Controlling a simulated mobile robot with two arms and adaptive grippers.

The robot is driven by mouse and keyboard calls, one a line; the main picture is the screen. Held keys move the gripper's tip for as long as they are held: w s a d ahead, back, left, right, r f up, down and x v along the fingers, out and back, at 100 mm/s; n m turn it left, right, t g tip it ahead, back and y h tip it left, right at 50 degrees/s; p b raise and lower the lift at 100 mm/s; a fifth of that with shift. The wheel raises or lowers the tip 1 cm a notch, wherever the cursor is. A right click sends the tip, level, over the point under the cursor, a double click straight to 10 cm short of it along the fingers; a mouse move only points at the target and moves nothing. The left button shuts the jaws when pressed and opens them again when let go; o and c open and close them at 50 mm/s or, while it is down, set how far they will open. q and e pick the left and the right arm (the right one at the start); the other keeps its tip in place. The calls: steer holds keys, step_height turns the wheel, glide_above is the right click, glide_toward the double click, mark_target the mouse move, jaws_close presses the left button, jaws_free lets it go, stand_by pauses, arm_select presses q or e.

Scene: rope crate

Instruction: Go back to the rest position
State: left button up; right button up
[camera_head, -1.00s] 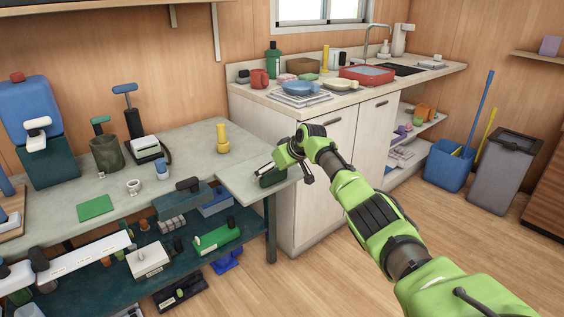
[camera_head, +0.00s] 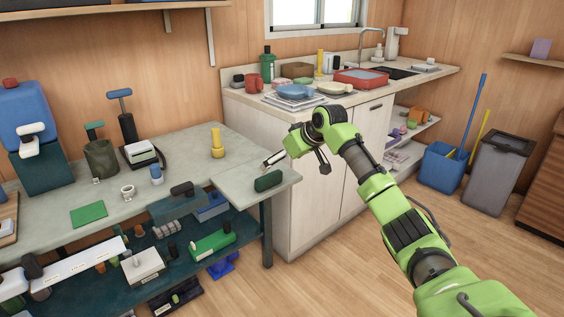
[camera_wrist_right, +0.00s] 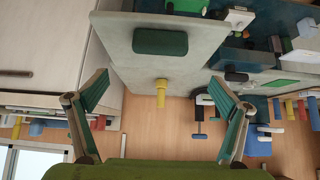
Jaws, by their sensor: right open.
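My right gripper (camera_head: 296,160) is open and empty at the end of the green arm, which comes in from the lower right in the head view. It hangs near the right end of the worktable (camera_head: 230,181), in front of the sink cabinet. In the right wrist view its two teal-padded fingers (camera_wrist_right: 160,80) are spread wide with nothing between them. A dark green block (camera_head: 268,181) lies on the table's corner just below and left of the gripper, apart from it; it also shows in the wrist view (camera_wrist_right: 160,41). My left gripper is not in view.
A yellow peg-like object (camera_head: 217,146) and a green mat (camera_head: 89,214) are on the worktable. The sink counter (camera_head: 305,108) holds a red tub (camera_head: 361,78) and blue plate (camera_head: 291,92). A blue bin (camera_head: 442,168) stands right. The floor between is clear.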

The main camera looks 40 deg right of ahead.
stand_by(0.4)
